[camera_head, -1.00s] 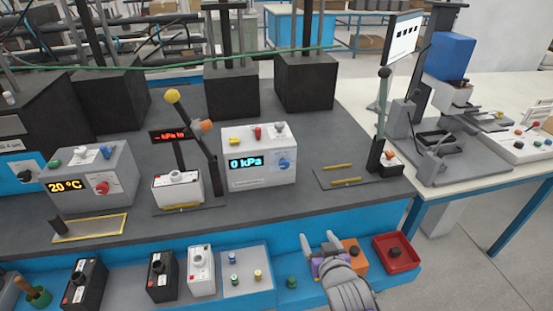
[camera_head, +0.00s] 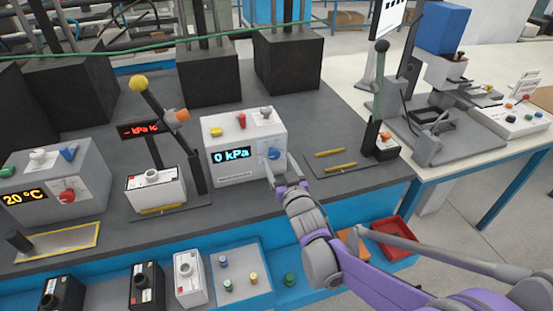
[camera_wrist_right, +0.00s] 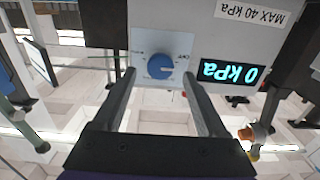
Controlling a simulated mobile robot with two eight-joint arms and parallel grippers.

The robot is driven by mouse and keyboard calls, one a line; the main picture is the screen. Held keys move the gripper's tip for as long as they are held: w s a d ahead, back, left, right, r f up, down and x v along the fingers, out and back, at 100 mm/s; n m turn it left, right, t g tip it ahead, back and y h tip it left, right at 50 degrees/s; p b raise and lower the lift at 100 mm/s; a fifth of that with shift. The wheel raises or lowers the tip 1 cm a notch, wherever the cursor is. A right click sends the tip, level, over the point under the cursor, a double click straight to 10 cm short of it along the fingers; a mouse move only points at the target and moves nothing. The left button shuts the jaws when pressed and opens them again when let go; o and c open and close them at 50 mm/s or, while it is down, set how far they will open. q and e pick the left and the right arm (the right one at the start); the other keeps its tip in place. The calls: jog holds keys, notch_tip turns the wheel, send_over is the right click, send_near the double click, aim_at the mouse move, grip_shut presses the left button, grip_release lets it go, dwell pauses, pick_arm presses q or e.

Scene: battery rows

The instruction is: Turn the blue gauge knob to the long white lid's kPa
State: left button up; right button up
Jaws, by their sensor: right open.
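The blue gauge knob (camera_head: 273,153) is on the front of a white-grey box (camera_head: 236,176) whose cyan display (camera_head: 231,155) reads 0 kPa. In the right wrist view the knob (camera_wrist_right: 160,67) is between the two fingers, with a white pointer mark and a small dial label around it. My right gripper (camera_head: 276,170) is open in front of the knob; contact is not clear. The display shows upside down in the wrist view (camera_wrist_right: 232,74), near a MAX 40 kPa label (camera_wrist_right: 250,13). I cannot tell which thing is the long white lid. My left gripper is out of view.
A 20 °C box with a red knob (camera_head: 67,196) stands at left. A white battery (camera_head: 156,193) sits in a station with a yellow-balled lever (camera_head: 139,83) left of the gauge. More batteries (camera_head: 189,283) stand in front. A red tray (camera_head: 393,243) is at right.

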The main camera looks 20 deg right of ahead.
jog(key=shift+w, duration=1.05)
jog(key=shift+c, duration=0.2)
grip_shut()
